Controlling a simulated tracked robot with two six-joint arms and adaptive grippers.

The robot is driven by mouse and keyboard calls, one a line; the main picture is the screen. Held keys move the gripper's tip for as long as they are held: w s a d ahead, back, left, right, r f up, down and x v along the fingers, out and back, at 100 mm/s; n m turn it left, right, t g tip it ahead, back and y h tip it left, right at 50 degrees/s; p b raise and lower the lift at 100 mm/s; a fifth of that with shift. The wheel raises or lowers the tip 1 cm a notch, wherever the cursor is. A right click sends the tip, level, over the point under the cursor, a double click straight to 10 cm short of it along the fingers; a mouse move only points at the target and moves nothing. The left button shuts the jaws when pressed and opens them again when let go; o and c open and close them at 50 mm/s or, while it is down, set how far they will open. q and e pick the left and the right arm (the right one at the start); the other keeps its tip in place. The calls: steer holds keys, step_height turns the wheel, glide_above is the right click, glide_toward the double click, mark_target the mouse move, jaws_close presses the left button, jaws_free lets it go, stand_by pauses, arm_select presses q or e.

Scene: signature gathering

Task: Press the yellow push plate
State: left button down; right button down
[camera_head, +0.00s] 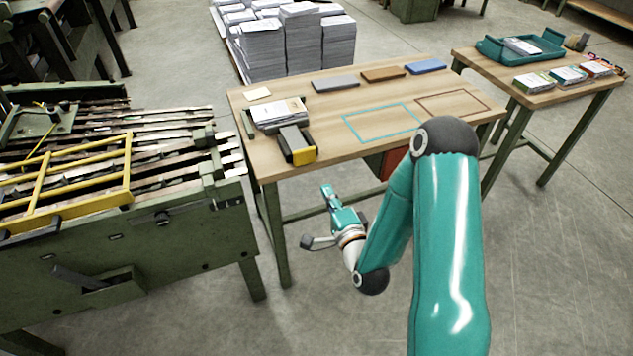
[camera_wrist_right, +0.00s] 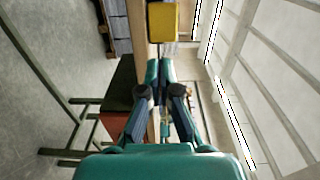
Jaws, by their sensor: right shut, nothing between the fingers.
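The yellow push plate (camera_head: 304,156) is the front face of a dark and grey block device (camera_head: 293,140) at the near left edge of the wooden table. In the right wrist view the yellow plate (camera_wrist_right: 163,20) is at the top centre, straight beyond my fingertips. My right gripper (camera_head: 327,189) is shut and empty, in front of the table's near edge, below and to the right of the plate in the head view. In the right wrist view its fingertips (camera_wrist_right: 160,66) are together, with a gap between them and the plate. My left gripper is not in view.
A paper stack (camera_head: 279,114) lies behind the device. The wooden table (camera_head: 340,105) has cyan and brown outlined areas and coloured bars. A green machine with yellow rails (camera_head: 80,180) stands at left. A red box (camera_head: 385,163) is under the table.

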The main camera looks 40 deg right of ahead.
steer(key=s+d+f+m+g+h+b, duration=0.1)
steer(key=s+d+m+g+h+b, duration=0.1)
steer(key=d+m+g+h+b, duration=0.55)
steer(key=w+a+r+h+b, duration=0.1)
steer(key=w+a+b, duration=0.1)
steer(key=a, duration=0.6)
steer(key=w+a+m+g+h+b, duration=0.1)
steer(key=w+a+b, duration=0.1)
steer(key=a, duration=0.6)
steer(key=shift+w+a+r+h+b, duration=0.15)
steer(key=shift+a+r+h+b, duration=0.15)
steer(key=shift+r+h, duration=0.05)
steer(key=shift+m, duration=0.25)
glide_toward(310, 156)
steer(key=d, duration=0.5)
steer(key=shift+w, duration=0.8)
steer(key=shift+w+d, duration=0.2)
steer(key=shift+w, duration=0.45)
